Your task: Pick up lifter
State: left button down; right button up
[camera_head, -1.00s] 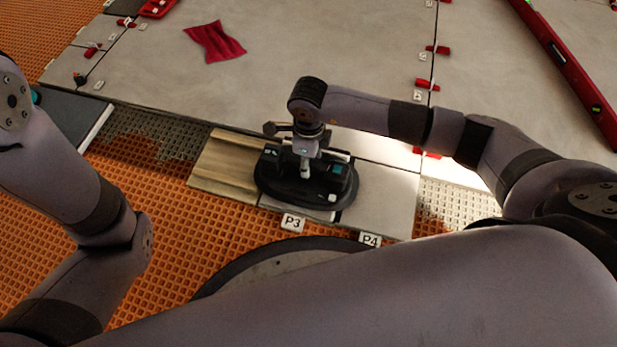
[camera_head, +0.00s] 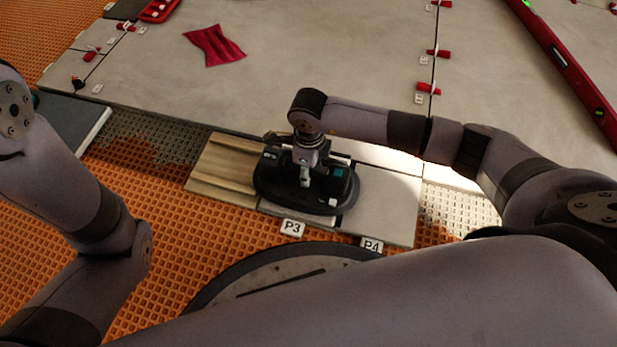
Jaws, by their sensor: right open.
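The lifter (camera_head: 335,200) is a black oval device with a raised body and small light-coloured parts. It lies on the light tiles near the P3 label, beside a wooden board. My right gripper (camera_head: 306,180) points down at the middle of the lifter, over its handle area. It is open, and its fingertips are partly lost against the dark body, so contact cannot be told. My left arm comes in at the left edge; its gripper is out of view.
The grooved wooden board (camera_head: 222,168) lies left of the lifter. P3 (camera_head: 292,228) and P4 (camera_head: 371,245) labels lie in front. A red cloth (camera_head: 214,46) lies on the large grey tiles, with red clips along the joints. A long red level (camera_head: 570,70) lies at right.

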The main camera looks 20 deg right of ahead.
grip_shut()
dwell(0.5)
